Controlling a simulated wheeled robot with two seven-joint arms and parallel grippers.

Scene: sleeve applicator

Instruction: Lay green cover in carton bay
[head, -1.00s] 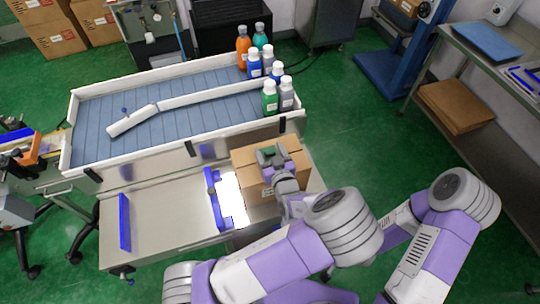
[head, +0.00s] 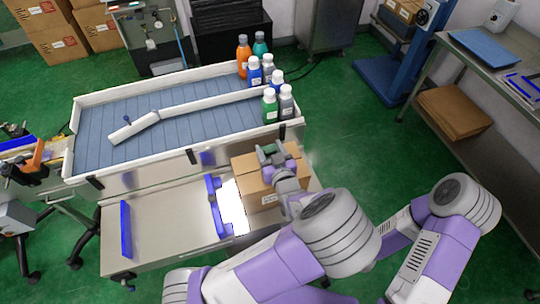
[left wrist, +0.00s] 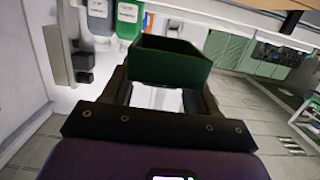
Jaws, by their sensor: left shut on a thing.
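My left gripper (head: 272,153) is over the top of a brown carton (head: 243,172) in the head view. In the left wrist view the left gripper (left wrist: 165,92) is shut on the green cover (left wrist: 168,68), a dark green box-like piece with raised edges, held between the fingers. In the head view the cover is mostly hidden by the gripper. I cannot tell whether the cover touches the carton, and the carton's bays cannot be made out. My right gripper is out of view; only part of its arm shows at the lower right.
A conveyor (head: 90,132) with a white guide lies behind the steel bench (head: 165,220). Several bottles (head: 269,105) stand at its right end, close to the carton. A blue bracket (head: 214,205) and a bright white panel (head: 232,208) lie left of the carton. Green floor is open on the right.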

